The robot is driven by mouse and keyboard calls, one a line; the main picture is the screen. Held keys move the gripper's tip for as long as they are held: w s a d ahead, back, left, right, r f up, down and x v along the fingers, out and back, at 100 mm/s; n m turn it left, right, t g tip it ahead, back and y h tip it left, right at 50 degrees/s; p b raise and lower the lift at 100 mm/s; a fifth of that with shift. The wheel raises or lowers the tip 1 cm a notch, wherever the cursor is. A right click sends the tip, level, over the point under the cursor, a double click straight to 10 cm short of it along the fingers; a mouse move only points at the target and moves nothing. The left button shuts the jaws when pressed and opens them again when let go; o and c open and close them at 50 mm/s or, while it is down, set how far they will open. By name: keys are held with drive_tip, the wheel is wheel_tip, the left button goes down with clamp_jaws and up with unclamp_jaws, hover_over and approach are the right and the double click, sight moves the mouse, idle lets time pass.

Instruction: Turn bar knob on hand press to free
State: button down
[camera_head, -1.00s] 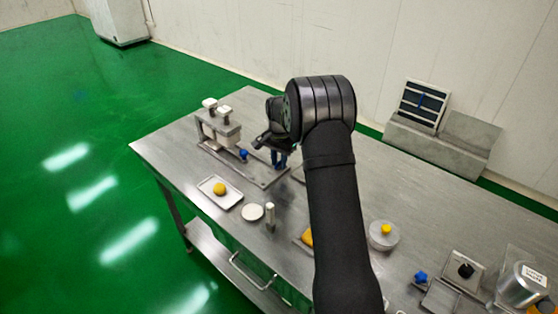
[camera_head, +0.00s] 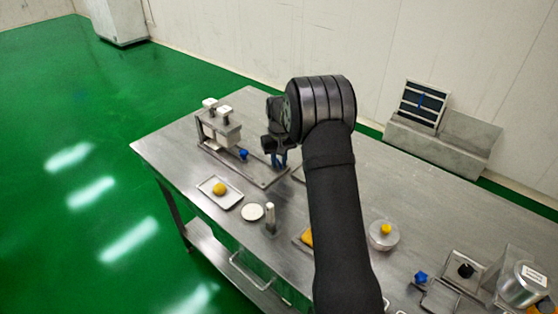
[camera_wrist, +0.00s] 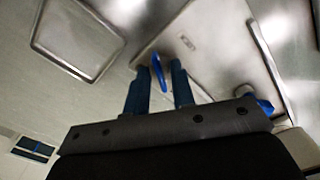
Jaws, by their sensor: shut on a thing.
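The hand press (camera_head: 222,128) stands on a metal base plate (camera_head: 250,170) at the far left end of the steel table. My gripper (camera_head: 280,160) points down at the right end of that plate; my wrist partly hides it. In the wrist view, my gripper's two blue fingers (camera_wrist: 157,78) are shut on a slim blue bar knob (camera_wrist: 158,70), which shows between and just past the fingertips. A second blue knob (camera_head: 243,154) sits by the press; a blue knob also shows at the right in the wrist view (camera_wrist: 264,104).
A white tray with a yellow ball (camera_head: 219,189), a white disc (camera_head: 252,212) and an upright metal post (camera_head: 270,217) stand in front of the press. A round container with a yellow knob (camera_head: 385,230) stands right of my arm.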

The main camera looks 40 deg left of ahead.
sight(279, 162)
drive_tip(key=n, duration=0.5)
drive_tip(key=shift+n, duration=0.4)
idle(0.4)
drive_tip(key=c, duration=1.2)
unclamp_jaws()
wheel_tip(279, 162, up, 18)
drive_tip(key=shift+f, duration=0.25)
wheel_tip(279, 162, down, 18)
drive_tip(key=shift+r, duration=0.25)
drive_tip(key=shift+r, duration=0.15)
